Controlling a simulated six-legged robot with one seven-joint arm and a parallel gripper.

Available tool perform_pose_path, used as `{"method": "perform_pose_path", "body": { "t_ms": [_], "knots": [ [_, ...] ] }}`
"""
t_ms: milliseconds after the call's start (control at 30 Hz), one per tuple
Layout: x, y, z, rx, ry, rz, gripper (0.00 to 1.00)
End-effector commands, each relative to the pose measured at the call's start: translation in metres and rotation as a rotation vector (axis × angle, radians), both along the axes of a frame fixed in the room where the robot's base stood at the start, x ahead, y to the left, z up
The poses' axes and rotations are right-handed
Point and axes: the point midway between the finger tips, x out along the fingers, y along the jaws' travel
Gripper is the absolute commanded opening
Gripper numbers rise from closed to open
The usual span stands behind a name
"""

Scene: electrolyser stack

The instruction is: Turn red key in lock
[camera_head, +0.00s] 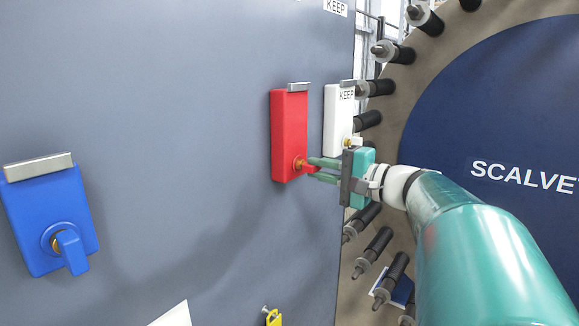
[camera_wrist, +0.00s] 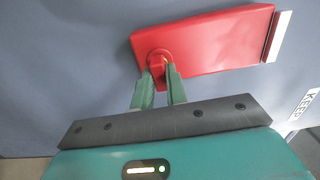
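The red lock box (camera_head: 289,130) is mounted on the grey panel, with the red key (camera_head: 301,163) in its lower part. In the wrist view the red key (camera_wrist: 158,64) sits in a round lock on the red box (camera_wrist: 205,42). My gripper (camera_head: 311,168) reaches in from the right, its two green fingers on either side of the key. In the wrist view the fingertips (camera_wrist: 159,72) close around the key and seem to touch it. The fingers hide part of the key.
A blue lock box (camera_head: 45,215) with a blue key is at the left. A white lock box (camera_head: 338,122) is just right of the red one, close to my gripper. A large round flange with protruding bolts (camera_head: 388,278) stands at the right. A yellow item (camera_head: 273,318) is at the bottom.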

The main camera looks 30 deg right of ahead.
Motion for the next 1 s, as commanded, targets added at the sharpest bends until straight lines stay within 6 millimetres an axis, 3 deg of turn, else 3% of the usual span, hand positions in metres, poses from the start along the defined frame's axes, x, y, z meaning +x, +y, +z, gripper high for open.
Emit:
{"method": "perform_pose_path", "body": {
  "t_ms": [367, 667, 1000],
  "knots": [
    [0.0006, 0.0003, 0.0001, 0.009, 0.003, 0.000, 0.00],
    [0.0010, 0.0009, 0.0002, 0.264, 0.094, 0.001, 0.00],
    [0.0011, 0.0010, 0.0002, 0.297, 0.106, 0.002, 0.00]
  ]
}}
